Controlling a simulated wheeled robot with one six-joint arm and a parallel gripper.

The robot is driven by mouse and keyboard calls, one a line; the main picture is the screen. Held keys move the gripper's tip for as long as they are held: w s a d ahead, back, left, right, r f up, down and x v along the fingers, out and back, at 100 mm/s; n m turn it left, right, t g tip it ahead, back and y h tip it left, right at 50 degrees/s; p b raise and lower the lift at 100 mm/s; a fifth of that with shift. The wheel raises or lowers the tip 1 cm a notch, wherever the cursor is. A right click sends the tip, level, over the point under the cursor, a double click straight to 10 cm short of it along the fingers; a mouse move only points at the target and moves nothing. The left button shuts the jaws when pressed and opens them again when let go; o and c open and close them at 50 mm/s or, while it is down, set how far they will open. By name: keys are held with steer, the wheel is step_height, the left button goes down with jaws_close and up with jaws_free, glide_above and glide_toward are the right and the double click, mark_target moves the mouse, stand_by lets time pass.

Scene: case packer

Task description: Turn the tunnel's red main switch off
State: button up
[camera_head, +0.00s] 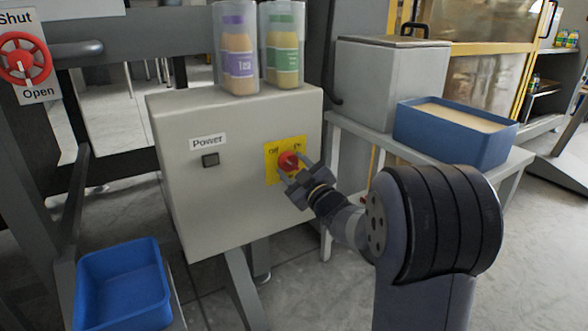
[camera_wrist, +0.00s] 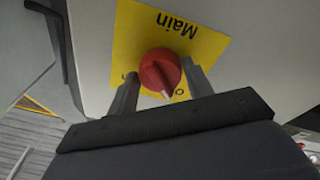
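The red main switch (camera_head: 288,161) is a round knob on a yellow plate (camera_head: 271,174) on the front of a grey box. The plate reads "Off" at upper left and "On" at upper right. In the wrist view the plate is upside down, with "Main" at the top. There the knob (camera_wrist: 159,71) has a ridge with a pale mark pointing down and slightly right, beside a partly hidden letter. My gripper (camera_wrist: 160,72) has one finger on each side of the knob, apart, with narrow gaps showing. In the head view my gripper (camera_head: 294,177) is at the knob.
The grey box (camera_head: 195,220) also bears a dark "Power" button (camera_head: 210,160). Two bottles (camera_head: 238,55) stand on top. A blue bin (camera_head: 122,290) is at lower left, and a blue tray (camera_head: 455,135) at right. A red valve wheel (camera_head: 24,60) is at upper left.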

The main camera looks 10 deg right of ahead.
steer(key=o, duration=0.4)
steer(key=shift+s, duration=0.15)
steer(key=p+v, duration=0.2)
steer(key=v, duration=0.8)
steer(key=shift+s+d+f, duration=0.15)
steer(key=shift+s, duration=0.15)
steer(key=shift+w, duration=0.1)
steer(key=b+x, duration=0.2)
steer(key=x, duration=0.7)
steer(key=shift+w, duration=0.2)
steer(key=shift+w+a+r, duration=0.2)
steer(key=shift+w+a, duration=0.15)
steer(key=shift+w, duration=0.25)
